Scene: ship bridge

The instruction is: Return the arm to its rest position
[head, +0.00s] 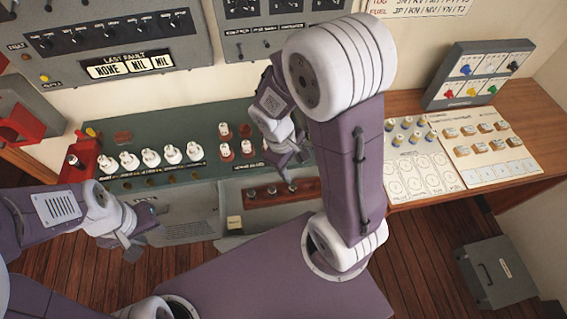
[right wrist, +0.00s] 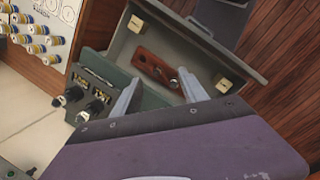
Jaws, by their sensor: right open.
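My right arm (head: 345,150) rises large in the middle of the head view, bent at a white elbow. Its gripper (head: 290,168) points down over the right part of the green console (head: 215,118). In the right wrist view my right gripper (right wrist: 160,92) has its two fingers spread, with nothing between them. Beyond them lies an open tray or drawer (right wrist: 205,50) with a red-brown block (right wrist: 155,68). My left gripper (head: 135,245) hangs empty at lower left, in front of the console; how far its jaws are apart is unclear.
White fuse-like knobs (head: 150,158) stand on the console, with a red box (head: 78,160) at its left end. A wooden desk at right carries printed cards (head: 420,170) and a switch box (head: 478,75). A grey case (head: 495,270) stands on the floor.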

